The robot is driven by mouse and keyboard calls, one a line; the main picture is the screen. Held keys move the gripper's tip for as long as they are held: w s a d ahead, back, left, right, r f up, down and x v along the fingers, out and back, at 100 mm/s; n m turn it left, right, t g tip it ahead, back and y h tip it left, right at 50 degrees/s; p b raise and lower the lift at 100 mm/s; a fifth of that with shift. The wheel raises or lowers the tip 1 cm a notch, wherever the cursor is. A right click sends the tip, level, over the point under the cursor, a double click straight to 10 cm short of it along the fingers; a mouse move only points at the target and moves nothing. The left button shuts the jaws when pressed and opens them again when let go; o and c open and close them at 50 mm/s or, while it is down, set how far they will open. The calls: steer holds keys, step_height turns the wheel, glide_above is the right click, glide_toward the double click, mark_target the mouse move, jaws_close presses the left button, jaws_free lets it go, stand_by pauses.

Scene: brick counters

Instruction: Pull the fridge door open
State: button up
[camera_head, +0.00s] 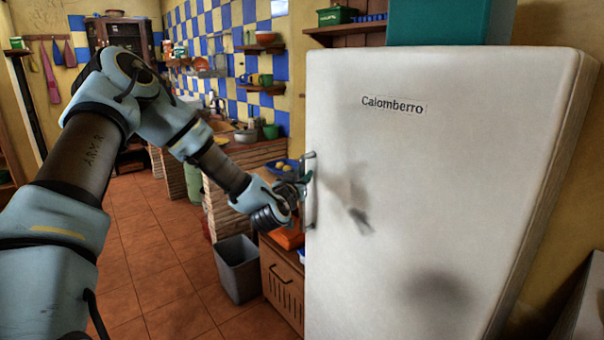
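The white fridge door (430,200) fills the right half of the head view and carries a "Calomberro" label. It looks closed. Its metal handle (310,190) runs upright along the door's left edge. My arm reaches in from the left, and my gripper (304,180) is at the handle, at about its middle height. The fingers are small and dark here and partly overlap the handle. I cannot tell whether they are closed around it or only beside it. A shadow of the gripper falls on the door.
A grey bin (238,268) stands on the tiled floor left of the fridge, beside a wooden cabinet (282,285). A brick counter (240,190) with bowls runs behind my arm. A teal box (450,22) sits on the fridge. Open floor lies at lower left.

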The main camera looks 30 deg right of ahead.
steer(key=shift+c, duration=0.3)
jaws_close()
stand_by(1.1)
